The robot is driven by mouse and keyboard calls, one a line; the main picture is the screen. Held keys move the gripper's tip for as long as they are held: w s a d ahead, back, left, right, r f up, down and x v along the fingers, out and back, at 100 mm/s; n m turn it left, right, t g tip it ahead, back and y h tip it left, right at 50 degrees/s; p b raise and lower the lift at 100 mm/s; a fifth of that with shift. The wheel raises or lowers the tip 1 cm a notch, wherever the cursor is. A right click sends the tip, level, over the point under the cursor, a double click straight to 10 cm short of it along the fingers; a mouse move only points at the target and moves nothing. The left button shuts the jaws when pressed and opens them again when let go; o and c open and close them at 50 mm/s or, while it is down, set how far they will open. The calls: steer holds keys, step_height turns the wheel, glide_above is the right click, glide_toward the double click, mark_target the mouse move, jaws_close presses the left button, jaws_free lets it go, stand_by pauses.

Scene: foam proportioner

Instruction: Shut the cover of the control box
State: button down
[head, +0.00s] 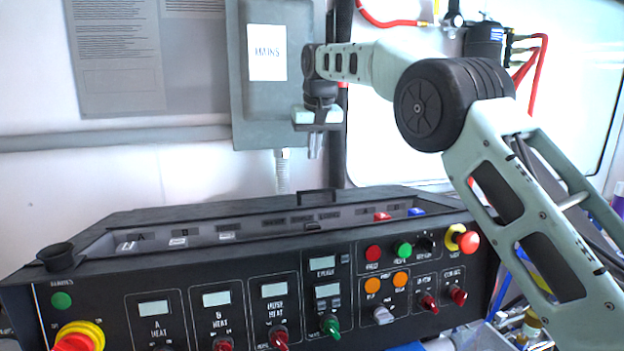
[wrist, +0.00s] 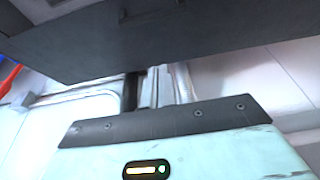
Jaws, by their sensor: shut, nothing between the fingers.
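The black control box (head: 225,262) stands across the front in the head view, with a long switch recess (head: 200,237) exposed along its top. A flat black cover (head: 235,209) with a small raised handle (head: 318,196) lies behind and above this recess; its exact angle is hard to tell. My gripper (head: 315,148) hangs above the handle, fingers together and pointing down, holding nothing and apart from the cover.
A grey MAINS box (head: 262,95) hangs on the wall just behind my gripper, with a conduit (head: 283,170) below it. Red (head: 382,216) and blue (head: 416,212) switches sit at the recess's right end. A red emergency knob (head: 466,240) sticks out at the right.

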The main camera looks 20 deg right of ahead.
steer(key=p, duration=0.2)
glide_above(315, 202)
steer(key=w, duration=0.3)
steer(key=f, duration=0.8)
steer(key=shift+w+f, duration=0.2)
steer(key=shift+f, duration=0.1)
steer(key=shift+s+r+p, duration=0.25)
steer(key=shift+s+p, duration=0.05)
steer(key=shift+s, duration=0.7)
steer(key=shift+s+p, duration=0.3)
steer(key=shift+s, duration=0.6)
